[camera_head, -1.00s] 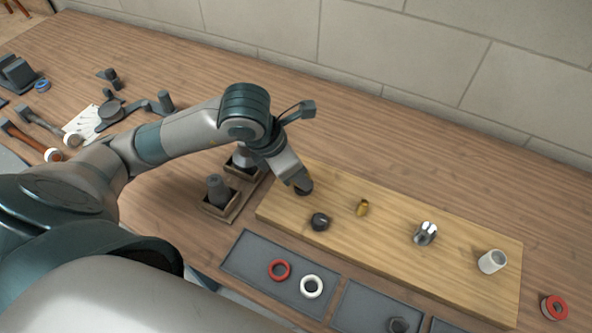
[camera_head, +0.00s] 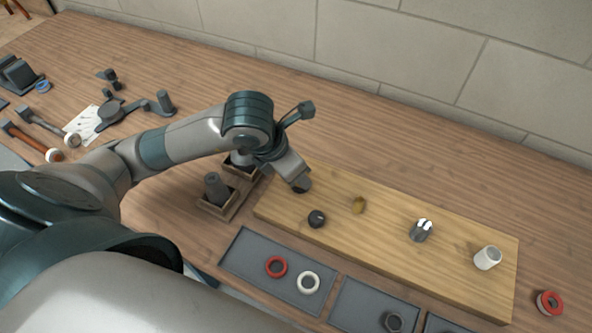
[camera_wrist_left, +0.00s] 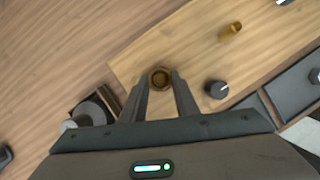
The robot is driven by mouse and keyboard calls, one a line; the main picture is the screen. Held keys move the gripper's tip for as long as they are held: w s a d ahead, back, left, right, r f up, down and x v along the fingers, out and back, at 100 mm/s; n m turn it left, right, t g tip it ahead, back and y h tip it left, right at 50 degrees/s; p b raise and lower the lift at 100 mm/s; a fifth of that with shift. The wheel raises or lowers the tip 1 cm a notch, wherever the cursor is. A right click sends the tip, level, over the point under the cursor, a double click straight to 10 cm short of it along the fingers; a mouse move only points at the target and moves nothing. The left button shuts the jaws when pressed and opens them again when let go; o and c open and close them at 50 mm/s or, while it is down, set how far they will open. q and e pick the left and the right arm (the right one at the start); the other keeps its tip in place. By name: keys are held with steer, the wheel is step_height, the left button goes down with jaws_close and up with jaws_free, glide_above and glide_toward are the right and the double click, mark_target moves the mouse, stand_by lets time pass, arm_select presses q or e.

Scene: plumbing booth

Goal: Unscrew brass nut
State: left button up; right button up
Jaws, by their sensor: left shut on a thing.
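The brass nut (camera_wrist_left: 160,77) shows in the left wrist view as a round brass ring with a darker middle, near the left end of the wooden board (camera_head: 450,268). My left gripper (camera_wrist_left: 161,84) has one finger on each side of it and is shut on it. In the head view my left gripper (camera_head: 301,185) points down at the board's left end, and its hand hides the nut. I cannot tell what is under the nut or whether it has turned. My right gripper is not in view.
A grey tray (camera_head: 245,255) with rings lies in front. A wooden holder (camera_head: 225,211) is left of the gripper.

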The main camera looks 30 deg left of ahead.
arm_select(q)
steer(key=shift+d+r+n+y+p, duration=0.15)
steer(key=shift+n+y+p, duration=0.15)
steer(key=shift+n+p, duration=0.5)
steer(key=n+y, duration=0.1)
steer(key=n, duration=0.1)
steer(key=shift+d+n+p, duration=0.15)
steer(key=shift+n+p, duration=0.15)
steer(key=shift+n, duration=0.3)
steer(key=shift+n+p, duration=0.3)
steer(key=shift+p, duration=0.2)
steer(key=o, duration=1)
steer(key=shift+t, duration=0.3)
steer(key=shift+o, duration=1.1)
steer(key=o, duration=0.7)
steer(key=shift+o, duration=0.2)
